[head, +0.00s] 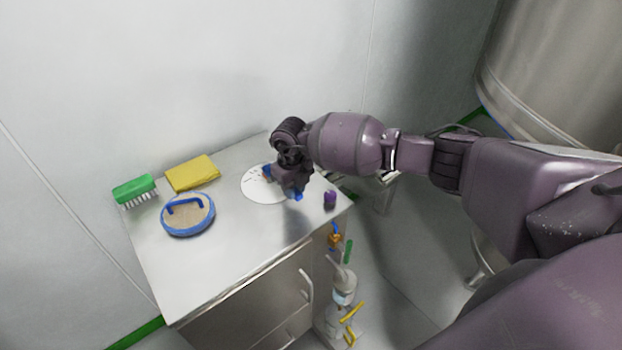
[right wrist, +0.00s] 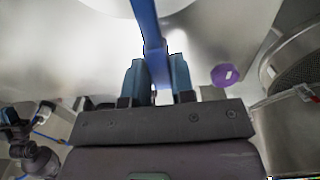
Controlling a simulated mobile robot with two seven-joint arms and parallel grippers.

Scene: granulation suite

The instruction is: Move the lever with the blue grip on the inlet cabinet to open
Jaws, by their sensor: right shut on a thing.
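The inlet cabinet (head: 222,268) has a bare metal top with a white round plate (head: 254,192) near its right side. My right gripper (head: 283,188) is low over this plate and hides much of it in the head view. In the right wrist view, my right gripper (right wrist: 155,80) is shut on a blue bar, the lever's blue grip (right wrist: 145,22), which runs up between its fingers. The lever's base and pivot are hidden. In the right wrist view, a dark, blue-tipped shape at the lower left looks like my left gripper (right wrist: 14,116); its fingers are too unclear to read.
A purple knob (head: 330,199) stands close to the right of my right gripper. A green brush (head: 134,189), a yellow cloth (head: 192,173) and a blue-rimmed sieve (head: 188,215) are on the left of the top.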

